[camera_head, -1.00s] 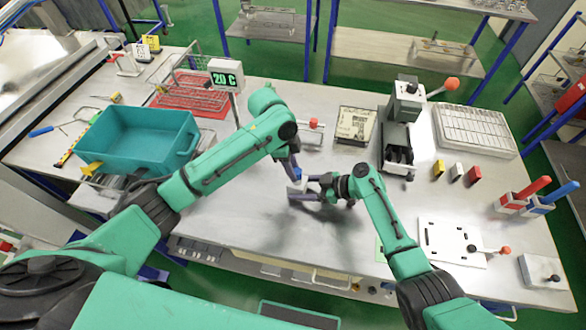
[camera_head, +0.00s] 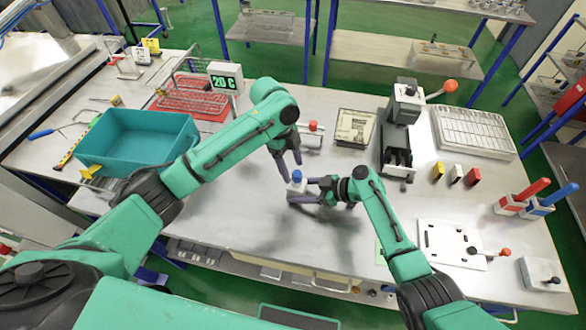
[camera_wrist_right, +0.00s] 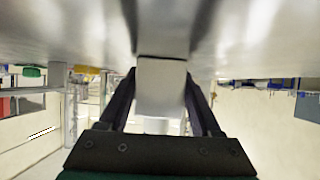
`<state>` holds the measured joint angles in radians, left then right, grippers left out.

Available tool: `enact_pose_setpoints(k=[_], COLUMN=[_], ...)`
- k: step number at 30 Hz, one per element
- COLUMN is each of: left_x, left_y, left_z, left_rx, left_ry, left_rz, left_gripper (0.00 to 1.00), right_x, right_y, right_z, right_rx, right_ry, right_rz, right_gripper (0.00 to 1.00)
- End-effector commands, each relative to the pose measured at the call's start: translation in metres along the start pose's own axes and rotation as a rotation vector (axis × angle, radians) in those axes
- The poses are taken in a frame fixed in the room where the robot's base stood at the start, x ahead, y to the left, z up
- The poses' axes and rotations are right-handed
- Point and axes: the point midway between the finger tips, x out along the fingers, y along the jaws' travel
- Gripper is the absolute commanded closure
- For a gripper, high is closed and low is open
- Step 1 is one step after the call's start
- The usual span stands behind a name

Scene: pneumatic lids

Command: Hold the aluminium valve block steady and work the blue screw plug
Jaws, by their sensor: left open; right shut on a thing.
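The aluminium valve block (camera_head: 296,188) is a small pale grey block near the middle of the table, with the blue screw plug (camera_head: 297,175) on its top. My right gripper (camera_head: 306,191) comes from the right and is shut on the block, low near the table top. In the right wrist view the block (camera_wrist_right: 161,85) sits between the two dark fingers; the blue plug does not show there. My left gripper (camera_head: 287,163) is open and empty, just above and behind the plug, its fingers pointing down. Whether the plug is seated tightly I cannot tell.
A teal bin (camera_head: 136,145) stands at the left, and a temperature display (camera_head: 225,77) behind. A press with an orange knob (camera_head: 402,120) stands behind right. A white plate fixture (camera_head: 452,243) lies at the right. The table in front of the block is clear.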

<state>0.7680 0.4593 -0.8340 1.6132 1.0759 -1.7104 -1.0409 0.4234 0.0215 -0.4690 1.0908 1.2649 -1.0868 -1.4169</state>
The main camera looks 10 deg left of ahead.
Motion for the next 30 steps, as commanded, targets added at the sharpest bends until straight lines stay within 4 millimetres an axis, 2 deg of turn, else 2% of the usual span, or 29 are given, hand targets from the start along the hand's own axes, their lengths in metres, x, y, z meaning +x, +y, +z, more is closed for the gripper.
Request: enact_pose_setpoints(k=[15, 26, 30], left_x=[-0.050, -0.055, -0.078], left_y=[0.000, 0.000, -0.001], left_z=[0.000, 0.000, 0.000], left_rx=[0.000, -0.001, -0.001], left_ry=[0.000, 0.000, 0.000], left_rz=[0.000, -0.001, -0.004], left_gripper=[0.32, 0.32, 0.32], right_x=[0.000, 0.000, 0.000], right_y=[-0.001, -0.001, -0.001], right_z=[0.002, 0.002, 0.002], right_rx=[0.002, 0.002, 0.002], right_ry=[-0.003, -0.003, -0.003], right_rz=[-0.002, -0.002, -0.002], right_gripper=[0.84, 0.84, 0.84])
